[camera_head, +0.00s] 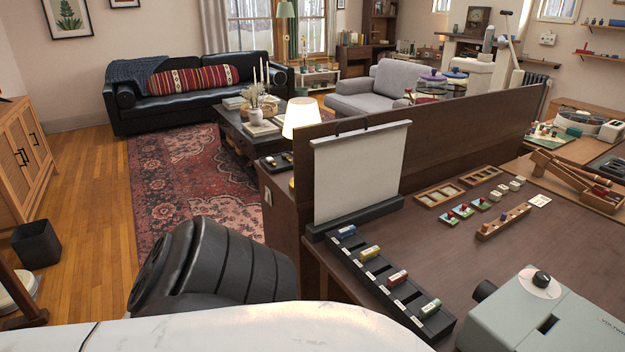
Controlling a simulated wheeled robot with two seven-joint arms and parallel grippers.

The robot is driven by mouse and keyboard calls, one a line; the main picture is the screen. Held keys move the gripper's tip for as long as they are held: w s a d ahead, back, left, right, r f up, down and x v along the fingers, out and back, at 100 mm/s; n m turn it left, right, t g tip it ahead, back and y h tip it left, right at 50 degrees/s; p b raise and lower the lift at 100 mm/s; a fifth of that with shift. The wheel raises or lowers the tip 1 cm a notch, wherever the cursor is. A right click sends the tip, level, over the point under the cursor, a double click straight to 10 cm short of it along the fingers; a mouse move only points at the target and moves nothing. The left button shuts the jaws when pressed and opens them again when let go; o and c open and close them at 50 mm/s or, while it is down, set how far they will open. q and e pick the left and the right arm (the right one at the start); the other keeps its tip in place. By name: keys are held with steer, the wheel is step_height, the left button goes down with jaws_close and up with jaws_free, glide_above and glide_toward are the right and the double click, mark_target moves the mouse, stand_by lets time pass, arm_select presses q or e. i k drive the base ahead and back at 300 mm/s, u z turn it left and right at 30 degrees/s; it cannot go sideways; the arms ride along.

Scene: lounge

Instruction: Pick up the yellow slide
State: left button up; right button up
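The yellow slide (370,253) is a small block with a pale label. It sits in the second slot from the back of a long black rack (384,270) on the dark brown desk. A blue slide (346,232) is behind it in the rack. Nothing covers the yellow slide. Neither of my grippers shows in the head view.
A white screen (360,172) stands at the rack's back end, before a dark wooden panel (450,140). A pale green projector (550,318) is right of the rack. Wooden trays (437,195) and small pieces lie farther back.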

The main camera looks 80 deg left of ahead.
mark_target(366, 255)
steer(key=u, duration=2.25)
